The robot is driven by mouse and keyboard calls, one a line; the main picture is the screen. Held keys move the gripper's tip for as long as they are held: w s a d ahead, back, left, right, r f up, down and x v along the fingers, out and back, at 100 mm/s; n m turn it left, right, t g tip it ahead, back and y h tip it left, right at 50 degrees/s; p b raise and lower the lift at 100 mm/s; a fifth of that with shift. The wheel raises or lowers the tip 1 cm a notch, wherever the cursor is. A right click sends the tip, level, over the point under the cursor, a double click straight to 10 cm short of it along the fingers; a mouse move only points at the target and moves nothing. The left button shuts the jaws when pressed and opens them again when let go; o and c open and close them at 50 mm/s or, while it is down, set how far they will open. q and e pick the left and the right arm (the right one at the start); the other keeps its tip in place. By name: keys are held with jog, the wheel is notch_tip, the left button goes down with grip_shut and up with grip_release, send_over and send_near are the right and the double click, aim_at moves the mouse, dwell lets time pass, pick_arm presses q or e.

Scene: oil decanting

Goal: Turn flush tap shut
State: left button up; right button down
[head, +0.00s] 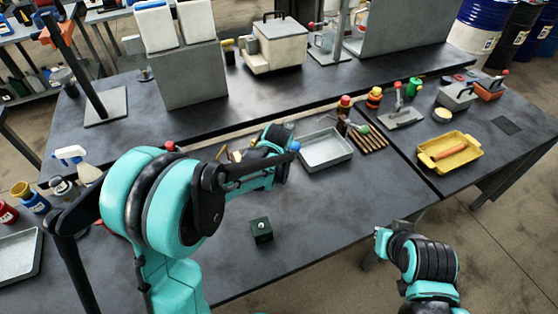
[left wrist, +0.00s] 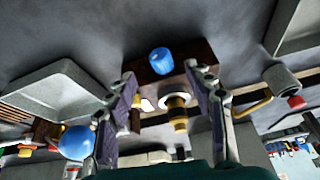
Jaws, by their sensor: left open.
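My left gripper (head: 276,142) reaches over the middle of the near bench, and my own arm hides much of what it faces. In the left wrist view its two fingers (left wrist: 162,82) stand apart with nothing held. A blue knob (left wrist: 160,61) on a brown block shows just beyond and between the fingertips. A brass fitting with a pale ring (left wrist: 177,108) shows between the fingers. A blue ball (left wrist: 77,142) lies left of the left finger. I cannot tell which of these is the flush tap.
A grey tray (head: 326,150) lies just right of my left gripper, with a slatted wooden rack (head: 368,138) beside it. A dark green block (head: 261,230) stands on the clear near bench. A yellow tray (head: 449,153) lies at right. A spray bottle (head: 78,163) stands at left.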

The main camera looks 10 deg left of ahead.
pick_arm(q)
jog(key=shift+n, duration=0.7)
jog(key=b+x, duration=0.2)
jog(key=x, duration=0.5)
jog(key=shift+w+a+f, duration=0.1)
jog(key=shift+w+f, duration=0.05)
jog(key=shift+f, duration=0.1)
jog(key=c, duration=1.2)
